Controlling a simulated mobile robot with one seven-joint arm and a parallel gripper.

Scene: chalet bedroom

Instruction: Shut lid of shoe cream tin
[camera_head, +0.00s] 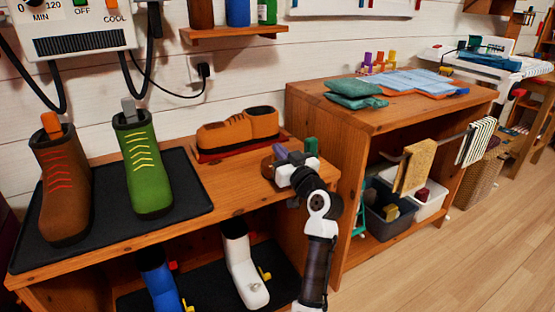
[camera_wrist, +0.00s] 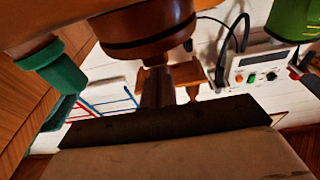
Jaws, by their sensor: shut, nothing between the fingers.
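In the head view, my gripper (camera_head: 284,166) is low over the right end of the wooden shoe bench, its fingers largely hidden by my wrist. A round brown object (camera_head: 267,166), which looks like the shoe cream tin, shows just left of it. In the wrist view, the round brown body (camera_wrist: 145,28) with a dark band fills the top middle. My shut, empty fingers (camera_wrist: 157,88) point toward it and overlap its edge in the picture. I cannot tell whether they touch it. The lid's angle is unclear.
A green object (camera_head: 311,146) stands right behind my gripper and looms at the left of the wrist view (camera_wrist: 52,70). Orange-brown shoes (camera_head: 238,130) sit to the left on the bench. Boots (camera_head: 147,165) stand on a black mat. A taller wooden cabinet (camera_head: 330,105) borders the right.

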